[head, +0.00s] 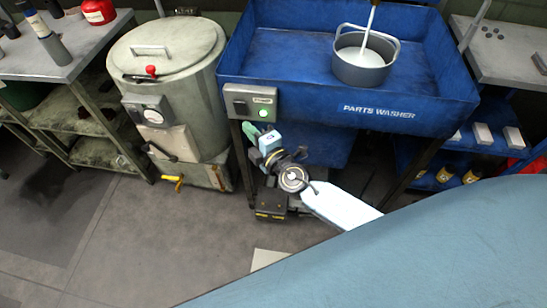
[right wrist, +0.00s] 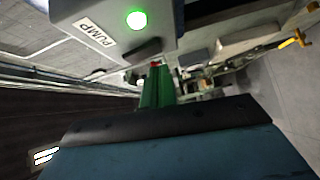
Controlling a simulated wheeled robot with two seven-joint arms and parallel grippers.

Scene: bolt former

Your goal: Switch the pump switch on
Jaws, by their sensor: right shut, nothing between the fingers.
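The pump switch box (head: 250,102) is a grey box on the left front of the blue parts washer (head: 348,105). A lit green light (head: 263,113) shows on it. In the right wrist view the box bears a PUMP label (right wrist: 95,33), the lit green light (right wrist: 136,20) and a dark switch lever (right wrist: 143,49). My right gripper (head: 250,133) is just below the box. Its green fingers (right wrist: 157,88) are shut and empty, with the tips close under the lever; I cannot tell whether they touch. My left gripper is not in view.
A grey pot (head: 361,68) stands in the washer basin under a pale stream or rod. A large lidded drum (head: 172,65) with a red knob stands left of the washer. Benches flank both sides. The floor (head: 130,235) at the lower left is clear.

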